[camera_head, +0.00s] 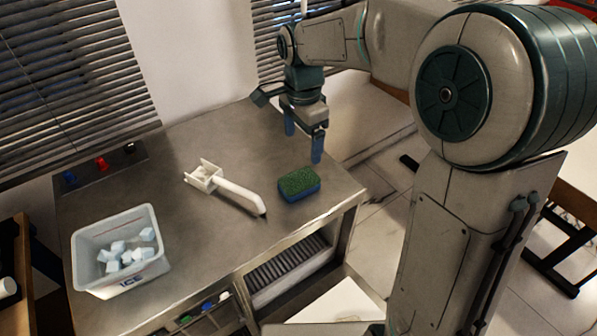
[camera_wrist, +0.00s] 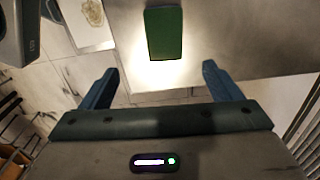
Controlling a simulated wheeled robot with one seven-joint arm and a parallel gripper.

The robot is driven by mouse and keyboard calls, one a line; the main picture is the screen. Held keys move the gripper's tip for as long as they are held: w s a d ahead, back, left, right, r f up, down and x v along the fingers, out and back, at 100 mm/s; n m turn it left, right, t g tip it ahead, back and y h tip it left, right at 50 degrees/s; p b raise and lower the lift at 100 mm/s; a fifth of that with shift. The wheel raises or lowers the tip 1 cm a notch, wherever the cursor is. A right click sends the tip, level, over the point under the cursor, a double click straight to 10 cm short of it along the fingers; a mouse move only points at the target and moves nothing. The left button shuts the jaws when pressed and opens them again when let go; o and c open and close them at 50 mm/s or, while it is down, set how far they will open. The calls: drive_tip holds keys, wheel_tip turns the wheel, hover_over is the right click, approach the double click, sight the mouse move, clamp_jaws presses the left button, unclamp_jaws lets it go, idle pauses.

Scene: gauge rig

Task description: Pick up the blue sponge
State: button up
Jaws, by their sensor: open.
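The blue sponge (camera_head: 298,184) has a green top and blue sides. It lies flat on the metal table near its right front edge in the head view. In the wrist view its green face (camera_wrist: 164,35) shows ahead of the fingertips, between their lines. My gripper (camera_head: 303,142) is open and empty, above the table just behind the sponge. Its two blue fingers also show in the wrist view (camera_wrist: 159,72), apart from the sponge.
A white scoop-like tool (camera_head: 222,188) lies left of the sponge, its dark tip close to it. A panel with coloured knobs (camera_head: 101,164) is at the back left. The table (camera_head: 190,240) is bare between them.

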hover_over(299, 180)
drive_tip(key=f, duration=0.8)
drive_tip(key=shift+s+d+f, duration=0.1)
drive_tip(key=shift+s+d, duration=0.05)
drive_tip(key=shift+d, duration=0.2)
drive_tip(key=shift+a+f, duration=0.15)
drive_tip(key=shift+f, duration=1.25)
drive_tip(key=shift+a+f, duration=0.15)
drive_tip(key=shift+f, duration=1.25)
drive_tip(key=shift+w, duration=0.2)
drive_tip(key=c, duration=1.1)
